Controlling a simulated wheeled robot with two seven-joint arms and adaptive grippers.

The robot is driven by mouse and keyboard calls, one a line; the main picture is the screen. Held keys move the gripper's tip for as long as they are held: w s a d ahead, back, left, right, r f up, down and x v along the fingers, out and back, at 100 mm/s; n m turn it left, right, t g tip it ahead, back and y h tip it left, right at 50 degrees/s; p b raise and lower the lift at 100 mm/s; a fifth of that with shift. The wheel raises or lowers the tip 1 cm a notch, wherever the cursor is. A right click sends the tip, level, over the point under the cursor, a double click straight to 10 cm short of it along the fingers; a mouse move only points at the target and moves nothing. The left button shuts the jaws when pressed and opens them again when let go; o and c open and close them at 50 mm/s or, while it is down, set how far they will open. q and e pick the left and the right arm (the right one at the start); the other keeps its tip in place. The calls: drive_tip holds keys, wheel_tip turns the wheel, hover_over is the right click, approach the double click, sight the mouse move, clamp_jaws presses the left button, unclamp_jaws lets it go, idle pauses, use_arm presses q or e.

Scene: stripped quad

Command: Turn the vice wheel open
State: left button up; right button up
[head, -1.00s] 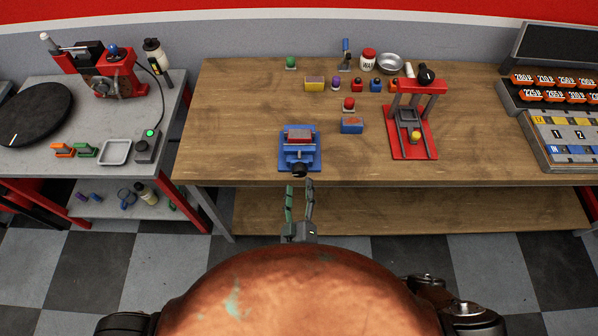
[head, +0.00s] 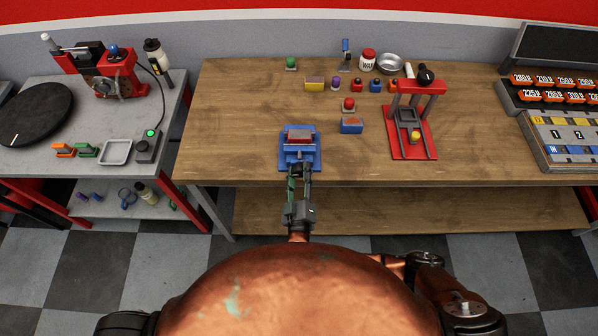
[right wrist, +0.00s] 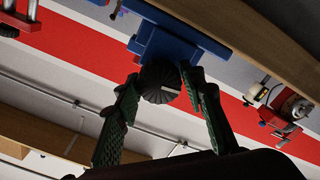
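The blue vice (head: 286,160) stands at the front edge of the wooden bench, with a red-and-grey block (head: 299,134) in its top. Its black ribbed wheel (right wrist: 160,84) faces me in the right wrist view; in the head view my fingers hide most of it. My right gripper (head: 300,170) reaches straight at the vice front, one green finger on each side of the wheel. It also shows in the right wrist view (right wrist: 164,84), with both fingertips close beside the wheel's rim. I cannot tell whether they press on it. My left gripper is not in view.
A blue-and-red block (head: 351,126), a red press (head: 412,152) and several small coloured items stand right of and behind the vice. A grey side table (head: 50,165) is at the left. The bench (head: 235,120) left of the vice is clear.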

drive_tip(key=c, duration=0.7)
